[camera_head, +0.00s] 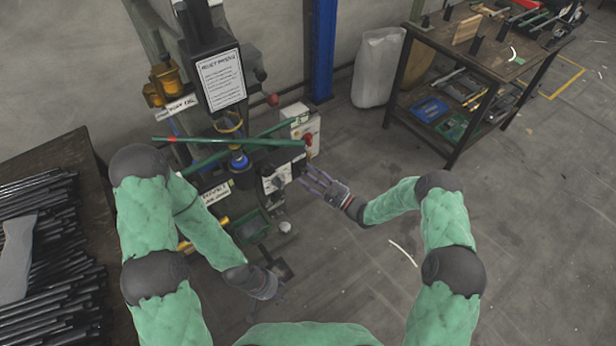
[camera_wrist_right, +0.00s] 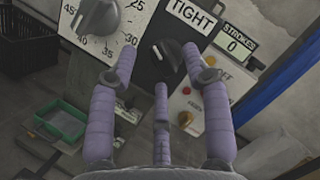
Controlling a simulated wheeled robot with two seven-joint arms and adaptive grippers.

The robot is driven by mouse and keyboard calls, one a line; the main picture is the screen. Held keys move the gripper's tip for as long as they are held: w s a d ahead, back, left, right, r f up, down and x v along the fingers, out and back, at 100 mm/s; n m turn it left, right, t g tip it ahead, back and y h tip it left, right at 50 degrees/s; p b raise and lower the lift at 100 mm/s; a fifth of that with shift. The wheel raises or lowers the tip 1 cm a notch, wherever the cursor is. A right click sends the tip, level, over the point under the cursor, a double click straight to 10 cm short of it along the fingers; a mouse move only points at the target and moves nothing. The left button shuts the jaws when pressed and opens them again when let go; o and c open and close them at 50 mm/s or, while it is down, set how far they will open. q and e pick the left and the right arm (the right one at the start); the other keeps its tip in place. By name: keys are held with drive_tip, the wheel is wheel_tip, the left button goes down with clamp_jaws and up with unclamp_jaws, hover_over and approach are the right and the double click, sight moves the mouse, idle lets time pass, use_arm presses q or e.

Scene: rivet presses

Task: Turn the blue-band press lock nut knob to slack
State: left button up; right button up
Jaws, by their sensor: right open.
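The press (camera_head: 222,85) stands at the left of the head view, with a blue band (camera_head: 238,161) low on its column. A white panel (camera_head: 275,180) sits beside the band. In the right wrist view a black knob (camera_wrist_right: 170,60) with a white pointer mark sits just below a "TIGHT" label (camera_wrist_right: 192,15). The mark points up and left. My right gripper (camera_head: 318,183) is open in front of the panel. Its fingers (camera_wrist_right: 160,75) spread around the knob in the picture; contact is unclear. My left gripper (camera_head: 265,287) hangs low, and its fingers are unclear.
A numbered dial (camera_wrist_right: 98,14) lies left of the knob. A strokes counter (camera_wrist_right: 238,40) reads 0 at its right. A box with a red knob (camera_head: 307,138) stands close by. Green bars (camera_head: 225,142) cross the press. Open floor (camera_head: 350,270) lies to the right.

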drive_tip(key=shift+w+a+r, duration=0.1)
drive_tip(key=shift+w+a, duration=0.1)
drive_tip(key=shift+a, duration=0.1)
clamp_jaws()
drive_tip(key=shift+n, duration=0.4)
drive_tip(key=shift+r+n+g+h, duration=0.1)
drive_tip(key=shift+n+g+h, duration=0.3)
drive_tip(key=shift+n, duration=0.6)
drive_tip(key=shift+d+n+g+h, duration=0.1)
drive_tip(key=shift+n+g+h, duration=0.35)
drive_tip(key=shift+n, duration=1.05)
